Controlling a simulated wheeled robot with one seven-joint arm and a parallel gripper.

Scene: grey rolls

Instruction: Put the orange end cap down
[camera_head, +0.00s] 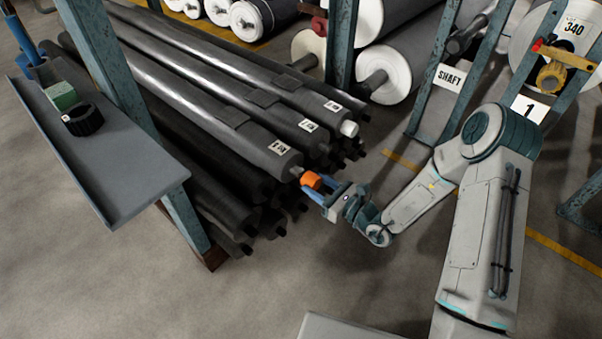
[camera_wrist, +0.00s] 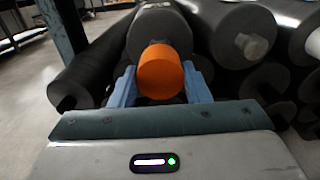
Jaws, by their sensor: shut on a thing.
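The orange end cap (camera_head: 311,180) is a short bright cylinder held at the tip of my gripper (camera_head: 318,190). In the wrist view the cap (camera_wrist: 160,72) sits between the two blue fingers of my gripper (camera_wrist: 160,88), which are shut on it. Behind the cap is the end of a dark grey roll (camera_wrist: 158,28). In the head view the cap is right by the near end of that roll (camera_head: 262,146). I cannot tell whether the cap touches the roll's end.
Several dark rolls lie stacked on the left, with a white end cap (camera_head: 349,128) on one. A grey shelf (camera_head: 120,165) at the left carries a black ring (camera_head: 83,121) and a green block (camera_head: 62,95). A rack post (camera_head: 341,45) stands behind. The floor (camera_head: 300,270) in front is clear.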

